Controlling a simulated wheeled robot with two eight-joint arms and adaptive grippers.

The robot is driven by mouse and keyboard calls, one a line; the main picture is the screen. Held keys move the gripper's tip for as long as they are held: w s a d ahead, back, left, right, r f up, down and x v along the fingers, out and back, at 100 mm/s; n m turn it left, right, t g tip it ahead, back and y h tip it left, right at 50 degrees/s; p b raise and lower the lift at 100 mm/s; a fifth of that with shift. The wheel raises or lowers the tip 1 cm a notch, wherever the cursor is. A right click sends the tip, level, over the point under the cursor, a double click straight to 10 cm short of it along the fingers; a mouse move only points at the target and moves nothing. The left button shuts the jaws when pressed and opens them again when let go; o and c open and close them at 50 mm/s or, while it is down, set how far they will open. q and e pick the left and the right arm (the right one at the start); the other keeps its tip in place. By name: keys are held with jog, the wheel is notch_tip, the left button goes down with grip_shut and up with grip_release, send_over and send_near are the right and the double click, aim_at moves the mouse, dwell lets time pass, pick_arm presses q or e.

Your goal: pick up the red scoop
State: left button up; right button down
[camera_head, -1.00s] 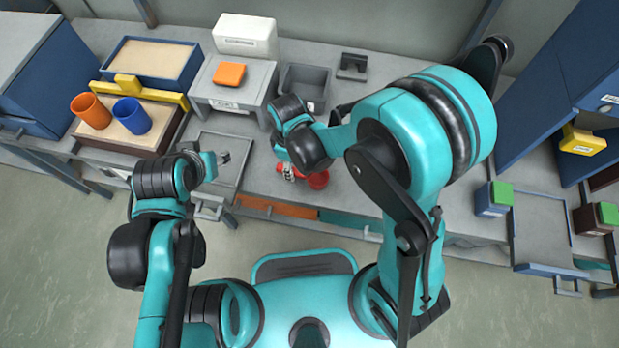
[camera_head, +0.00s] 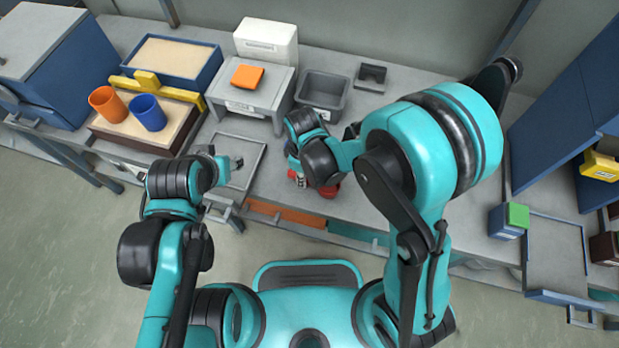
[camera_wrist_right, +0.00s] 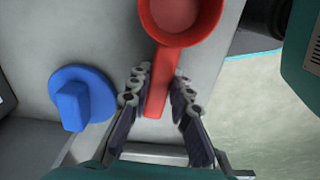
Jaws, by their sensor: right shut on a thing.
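The red scoop (camera_wrist_right: 187,22) shows in the right wrist view, with its round cup at the top and its straight handle running down between my fingers. My right gripper (camera_wrist_right: 160,88) is shut on the handle, one finger on each side. In the head view the scoop (camera_head: 330,190) is a small red patch on the bench near its front edge, partly hidden by my right gripper (camera_head: 299,178) and arm. Whether it touches the bench is unclear. My left gripper (camera_head: 234,162) is away to the left, over a grey tray; its fingers are too small to read.
A blue knobbed thing (camera_wrist_right: 82,98) lies beside the right gripper. A grey bin (camera_head: 322,92) and a small stand with an orange block (camera_head: 248,76) are behind. Orange (camera_head: 108,105) and blue (camera_head: 148,113) cups stand at left. The bench's front edge is close.

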jog(key=shift+r, duration=0.5)
notch_tip(320, 180, up, 3)
jog(key=shift+f+p, duration=0.1)
jog(key=shift+p, duration=0.9)
jog(key=s+d+r+p, duration=0.3)
jog(key=s+r, duration=0.4)
jog(key=s, duration=0.4)
jog(key=shift+s+p, duration=0.2)
jog(key=shift+p, duration=0.45)
